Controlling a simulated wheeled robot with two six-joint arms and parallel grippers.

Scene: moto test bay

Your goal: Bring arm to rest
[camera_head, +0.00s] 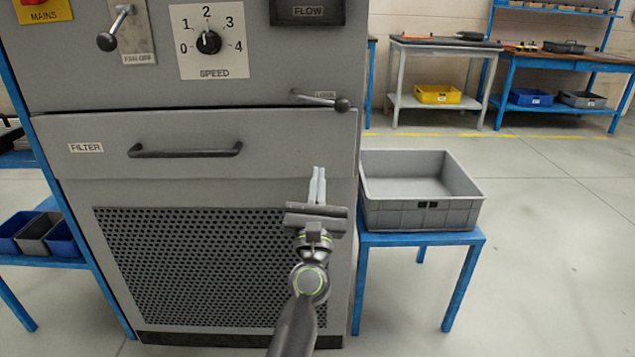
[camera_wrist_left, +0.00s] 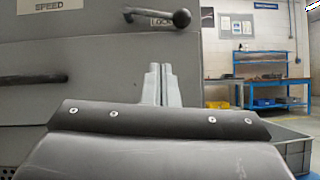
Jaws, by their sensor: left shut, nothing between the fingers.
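My left gripper (camera_head: 317,186) is in front of the grey cabinet (camera_head: 215,93), near the right end of the FILTER drawer (camera_head: 275,140). Its two fingers point up and are shut with nothing between them. In the left wrist view the shut fingers (camera_wrist_left: 157,85) stand below the LOCK lever (camera_wrist_left: 160,18) and are apart from it in the picture. The left arm reaches in from the bottom of the head view. My right gripper is in neither view.
A grey crate (camera_head: 420,212) stands on a blue stand (camera_head: 465,240) just right of the cabinet. The drawer handle (camera_head: 185,151) and LOCK lever (camera_head: 322,99) stick out from the cabinet front. Blue shelving (camera_head: 75,200) borders the left. Open floor (camera_head: 560,240) lies to the right.

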